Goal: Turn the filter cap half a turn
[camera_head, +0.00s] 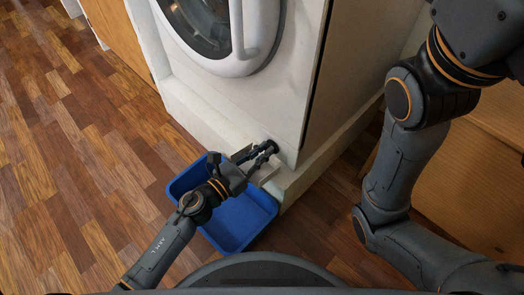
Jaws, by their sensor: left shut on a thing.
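The filter cap (272,146) is a small dark round piece low on the front of the white washing machine (290,85), near its lower right corner. My left gripper (266,150) reaches it from the lower left and is shut on it. The fingers cover much of the cap, so its turn angle cannot be told. My right arm shows at the right, but its gripper is out of the picture.
A blue tray (240,222) lies on the wooden floor (85,150) below the cap, under my left forearm. A pale plinth (300,180) runs along the machine's foot. Wooden cabinets stand at left and right. The floor at left is clear.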

